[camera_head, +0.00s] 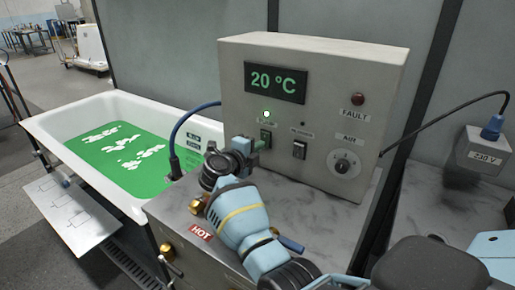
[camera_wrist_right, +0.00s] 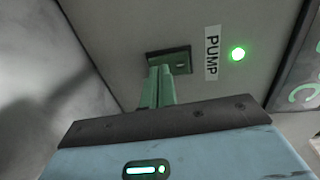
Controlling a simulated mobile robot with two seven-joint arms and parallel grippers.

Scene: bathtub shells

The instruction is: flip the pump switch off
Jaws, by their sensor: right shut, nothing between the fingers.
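The pump switch (camera_head: 265,135) is a dark rocker on the front of the beige control box (camera_head: 315,75), at the left of its lower row. In the right wrist view the switch (camera_wrist_right: 182,60) sits beside the PUMP label (camera_wrist_right: 212,53). The pump light (camera_head: 267,114) glows green, also in the wrist view (camera_wrist_right: 238,54). My right gripper (camera_head: 258,145) is shut and empty, its fingertips (camera_wrist_right: 160,75) at the switch and covering part of it. I cannot tell whether they touch it. My left gripper is not in view.
A second switch (camera_head: 299,150), a dial (camera_head: 343,164) and a dark red fault lamp (camera_head: 357,99) are right of the pump switch. A white tub (camera_head: 70,115) with green liquid stands left. A blue hose (camera_head: 185,119) runs beside the box.

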